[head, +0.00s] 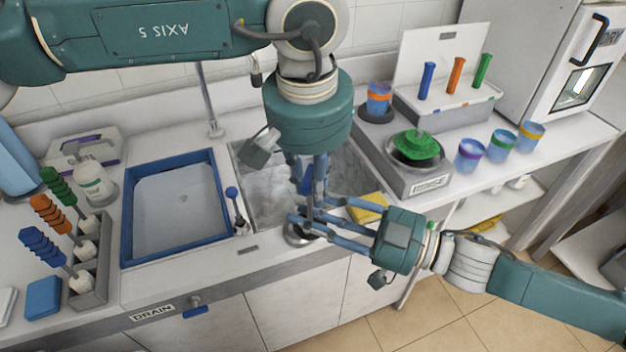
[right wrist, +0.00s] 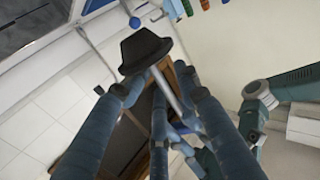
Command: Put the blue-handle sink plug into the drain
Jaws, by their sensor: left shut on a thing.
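The plug has a blue handle (head: 306,180), a thin metal rod (right wrist: 172,92) and a black stopper (right wrist: 146,50). My left gripper (head: 308,190) points down over the steel basin (head: 262,182) and is shut on the handle. My right gripper (head: 308,220) reaches in from the right, just below the left one. Its fingers are apart around or beside the rod; contact cannot be told. In the head view a dark round shape (head: 298,238) lies under the fingers at the basin's front edge. The drain opening cannot be made out; the arms cover part of the steel basin.
A blue-rimmed basin (head: 128,228) is at left, with a blue-knobbed lever (head: 235,197) beside it. A yellow sponge (head: 369,208) lies near my right gripper. A rinse station (head: 408,180) and several cups (head: 470,154) stand right. A brush rack (head: 98,270) is far left.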

